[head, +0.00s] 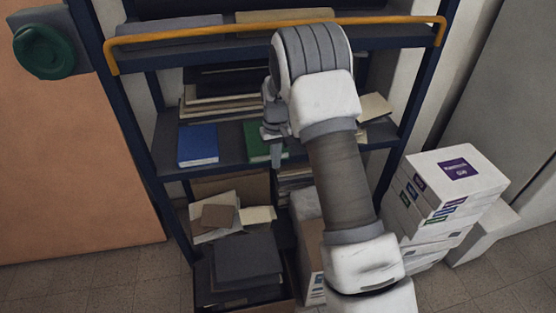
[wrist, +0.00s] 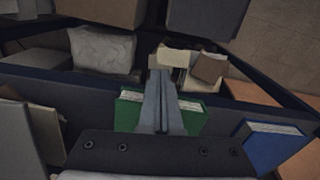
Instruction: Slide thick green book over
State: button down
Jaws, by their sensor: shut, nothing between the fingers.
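The green book (head: 256,143) lies on the middle shelf of the dark blue rack, to the right of a blue book (head: 198,144). My arm hides part of it in the head view. In the wrist view the green book (wrist: 128,112) shows on both sides of my fingers, with its pale page edge toward the shelf's front edge. My gripper (head: 276,150) is shut and empty, its fingers pointing down over the green book. In the wrist view my gripper (wrist: 159,75) reaches across the book. I cannot tell if the fingers touch it.
The blue book shows at lower right in the wrist view (wrist: 270,145). Papers and a dark stack (head: 225,85) lie behind on the shelf. An orange bar (head: 200,33) crosses the rack above. White boxes (head: 455,180) stand at right. Shelf between the two books is bare.

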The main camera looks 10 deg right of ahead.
jog(key=shift+w+a, duration=0.1)
jog(key=shift+w, duration=0.85)
